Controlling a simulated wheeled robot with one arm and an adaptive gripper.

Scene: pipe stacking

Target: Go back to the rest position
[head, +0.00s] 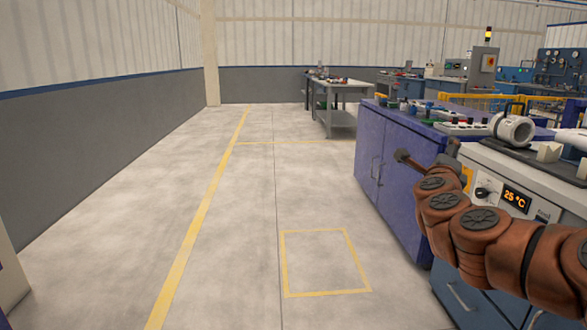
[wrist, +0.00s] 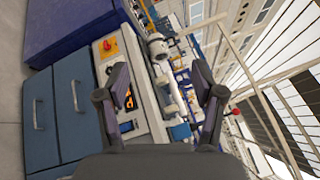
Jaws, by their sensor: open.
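My arm reaches in from the right edge of the head view, with my gripper (head: 430,153) at its end in front of the purple cabinet and the device with a display. In the wrist view the two dark fingers of my gripper (wrist: 160,82) stand wide apart with nothing held between them. A white pipe piece (head: 513,129) lies on top of the device, behind and to the right of my gripper in the head view. The pipe piece also shows in the wrist view (wrist: 158,47), beyond the fingers and apart from them.
The device (head: 516,197) reads 25 °C and stands above blue drawers (head: 462,297). A purple cabinet (head: 388,178) stands beside it. A grey workbench (head: 341,117) is farther back. The floor (head: 130,190) at left and centre is clear, with yellow lines and a marked square (head: 325,293).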

